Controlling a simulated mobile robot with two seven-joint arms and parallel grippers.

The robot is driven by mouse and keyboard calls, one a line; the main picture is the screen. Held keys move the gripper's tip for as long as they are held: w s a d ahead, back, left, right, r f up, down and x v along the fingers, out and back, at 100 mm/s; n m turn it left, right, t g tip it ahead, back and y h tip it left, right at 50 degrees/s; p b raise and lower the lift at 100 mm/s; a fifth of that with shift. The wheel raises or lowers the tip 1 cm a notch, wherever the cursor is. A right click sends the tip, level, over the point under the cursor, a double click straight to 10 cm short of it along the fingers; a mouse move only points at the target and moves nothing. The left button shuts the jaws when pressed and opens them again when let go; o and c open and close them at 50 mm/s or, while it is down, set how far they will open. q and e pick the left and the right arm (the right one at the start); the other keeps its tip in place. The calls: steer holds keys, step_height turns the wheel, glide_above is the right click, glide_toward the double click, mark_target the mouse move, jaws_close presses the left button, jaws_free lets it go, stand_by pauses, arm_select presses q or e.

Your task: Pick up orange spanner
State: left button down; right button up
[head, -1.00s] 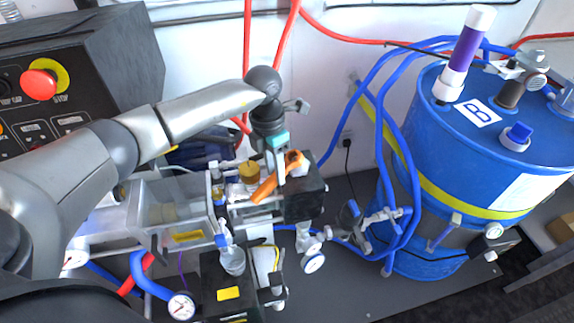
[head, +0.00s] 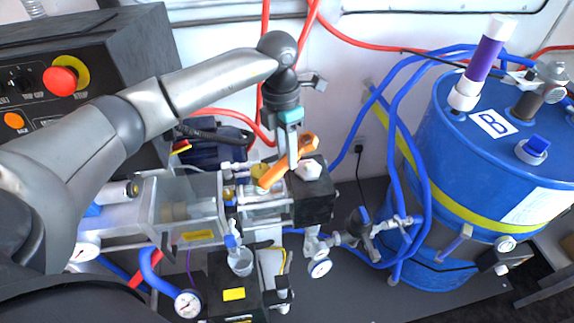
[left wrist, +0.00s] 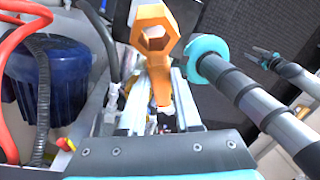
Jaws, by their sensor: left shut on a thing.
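The orange spanner (head: 284,165) is in my left gripper (head: 292,160) in the head view, held at a slant above the clear-walled pump assembly (head: 262,205). In the left wrist view the orange spanner (left wrist: 154,45) shows its ring-like end close to the camera, and its shaft runs down between the fingers (left wrist: 160,110). The left gripper is shut on it. The spanner appears raised above the assembly, but the exact gap is hard to tell.
A blue drum (head: 480,150) with blue hoses stands at the right. A black control box (head: 85,75) with a red stop button (head: 60,80) is at the left. Red hoses (head: 265,100) run along the white wall. Gauges (head: 187,304) and valves crowd the assembly's front.

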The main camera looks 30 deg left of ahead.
arm_select(q)
step_height(320, 180, up, 13)
steer(key=shift+r, duration=0.2)
steer(key=shift+d+f, duration=0.1)
stand_by(0.5)
